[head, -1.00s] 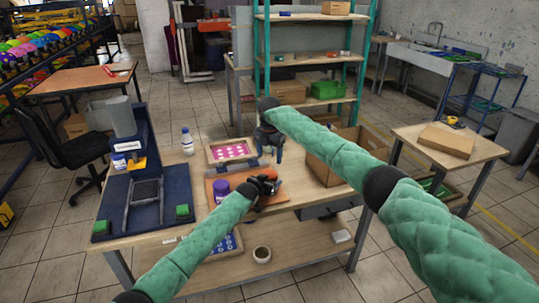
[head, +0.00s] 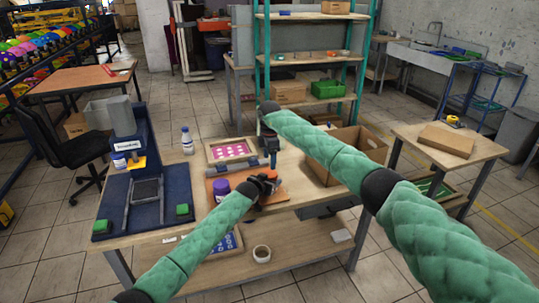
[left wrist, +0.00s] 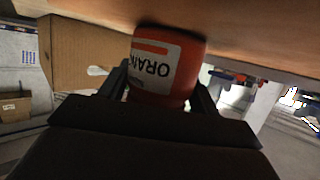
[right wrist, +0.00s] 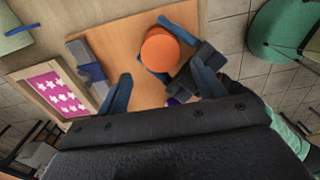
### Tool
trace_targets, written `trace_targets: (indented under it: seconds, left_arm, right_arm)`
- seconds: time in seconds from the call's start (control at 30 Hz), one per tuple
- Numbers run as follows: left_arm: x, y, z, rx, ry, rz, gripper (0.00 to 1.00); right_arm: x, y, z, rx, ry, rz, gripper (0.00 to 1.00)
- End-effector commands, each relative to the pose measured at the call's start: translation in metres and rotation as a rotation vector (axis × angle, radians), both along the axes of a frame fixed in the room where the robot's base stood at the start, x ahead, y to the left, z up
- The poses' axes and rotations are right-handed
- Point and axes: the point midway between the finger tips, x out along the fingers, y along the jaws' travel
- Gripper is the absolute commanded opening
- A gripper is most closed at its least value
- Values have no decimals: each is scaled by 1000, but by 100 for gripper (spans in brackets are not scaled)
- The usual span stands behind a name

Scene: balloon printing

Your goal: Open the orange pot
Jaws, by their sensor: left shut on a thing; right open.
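The orange pot (left wrist: 166,70), with a white label reading "ORAN", is between the fingers of my left gripper (head: 264,184), which is shut on it over the orange board (head: 215,177). The label is upside down in the left wrist view. In the head view the pot is mostly hidden by the gripper. Its round orange lid (right wrist: 160,50) shows from above in the right wrist view. My right gripper (right wrist: 163,86) is open and empty, its two fingers spread near the lid and apart from it. In the head view the right gripper (head: 270,150) is just behind the left one.
A purple pot (head: 221,189) stands left of my left gripper. A framed pink star print (head: 230,150) lies behind the board. A blue printing stand (head: 150,180) is at the table's left, and an open cardboard box (head: 345,155) at its right.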

Motion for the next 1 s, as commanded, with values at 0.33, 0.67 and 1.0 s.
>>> trace_targets:
  seconds: [0.33, 0.67, 1.0]
  left_arm:
    - [0, 0, 1, 0, -1, 0, 0]
    - [0, 0, 1, 0, -1, 0, 0]
    - [0, 0, 0, 0, -1, 0, 0]
  right_arm:
    - [-1, 0, -49, 0, 3, 0, 68]
    - [0, 0, -61, 0, 1, 2, 68]
    - [0, 0, -60, 0, 1, 1, 31]
